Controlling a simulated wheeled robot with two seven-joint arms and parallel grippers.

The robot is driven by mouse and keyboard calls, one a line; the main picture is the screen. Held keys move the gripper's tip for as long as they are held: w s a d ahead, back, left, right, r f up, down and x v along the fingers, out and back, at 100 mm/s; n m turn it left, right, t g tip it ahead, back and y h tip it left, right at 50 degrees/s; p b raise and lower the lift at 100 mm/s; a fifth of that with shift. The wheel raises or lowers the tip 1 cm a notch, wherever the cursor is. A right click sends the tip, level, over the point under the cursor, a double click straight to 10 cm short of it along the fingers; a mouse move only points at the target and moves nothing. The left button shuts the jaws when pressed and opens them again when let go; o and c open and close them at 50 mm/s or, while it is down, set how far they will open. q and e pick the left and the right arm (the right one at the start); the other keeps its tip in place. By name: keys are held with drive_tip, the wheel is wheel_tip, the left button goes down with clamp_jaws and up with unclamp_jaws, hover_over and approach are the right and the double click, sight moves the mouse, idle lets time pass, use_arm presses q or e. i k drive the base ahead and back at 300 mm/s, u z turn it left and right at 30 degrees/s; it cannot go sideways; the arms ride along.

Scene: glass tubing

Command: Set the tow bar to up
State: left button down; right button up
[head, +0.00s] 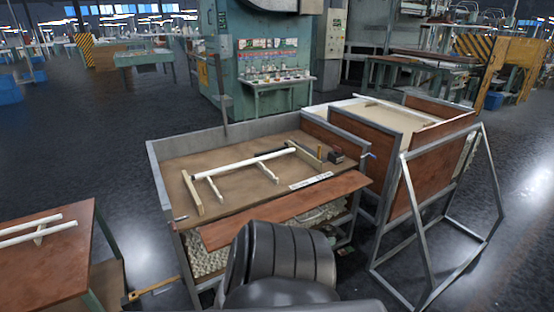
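A grey metal tube frame (492,170) stands at the right side of the cart with wooden panels. It looks like the tow bar, but I cannot be sure. It slants, with its top edge high near the cart's side panel and its lower bars reaching down to the dark floor. The cart's brown side panel (398,188) is behind it. How the frame joins the cart is not clear. Neither of my grippers is in view.
A black padded chair (285,262) stands at the front middle, before a workbench (240,182) with white glass tubes (245,160). A brown table (45,270) is at the left. Dark floor (525,230) is open right of the frame. A green machine (262,35) stands behind.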

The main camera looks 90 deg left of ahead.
sight(137, 293)
drive_tip(key=u, duration=1.95)
